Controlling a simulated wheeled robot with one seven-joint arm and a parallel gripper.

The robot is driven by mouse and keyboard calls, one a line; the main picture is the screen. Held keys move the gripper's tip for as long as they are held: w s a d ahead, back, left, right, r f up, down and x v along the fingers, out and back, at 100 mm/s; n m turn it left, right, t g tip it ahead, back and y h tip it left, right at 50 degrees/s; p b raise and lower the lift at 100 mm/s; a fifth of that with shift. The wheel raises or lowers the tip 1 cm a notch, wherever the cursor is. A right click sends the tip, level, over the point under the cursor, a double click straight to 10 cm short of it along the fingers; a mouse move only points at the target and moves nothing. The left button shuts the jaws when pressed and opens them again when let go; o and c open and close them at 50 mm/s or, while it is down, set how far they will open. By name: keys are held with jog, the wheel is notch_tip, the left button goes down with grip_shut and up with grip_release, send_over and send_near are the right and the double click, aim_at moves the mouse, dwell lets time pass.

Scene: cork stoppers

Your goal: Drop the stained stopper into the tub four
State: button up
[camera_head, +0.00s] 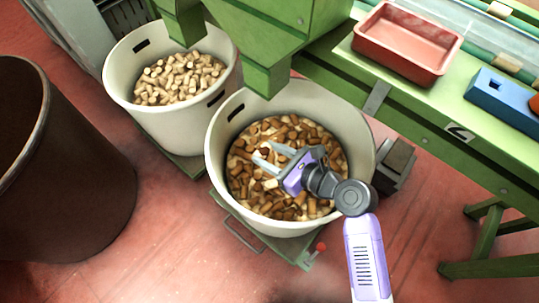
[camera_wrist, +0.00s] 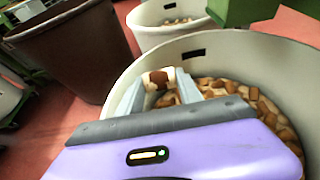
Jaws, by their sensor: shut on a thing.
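A stopper (camera_wrist: 160,79), pale with brown stained patches, is held between the fingertips of my gripper (camera_wrist: 160,88) in the wrist view. In the head view my gripper (camera_head: 264,153) is over the mouth of the nearer cream tub (camera_head: 215,160). I cannot clearly pick the held stopper out from the corks behind it there. This tub holds many brown and tan corks (camera_head: 285,207). A second cream tub (camera_head: 117,65), behind and to the left, holds paler corks (camera_head: 180,78). No number shows on either tub, so I cannot tell which is tub four.
A large dark brown bin (camera_head: 75,180) stands at the left. A green machine frame (camera_head: 270,78) rises behind the tubs. A green bench (camera_head: 420,110) at the right carries a red tray (camera_head: 405,45) and a blue block (camera_head: 500,97). The red floor (camera_head: 150,260) in front is clear.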

jog(key=shift+f+b, duration=2.9)
jog(key=shift+b, duration=1.1)
jog(key=o, duration=1.4)
jog(key=shift+p+v, duration=1.45)
jog(key=shift+v, duration=2.45)
jog(key=shift+r, duration=0.1)
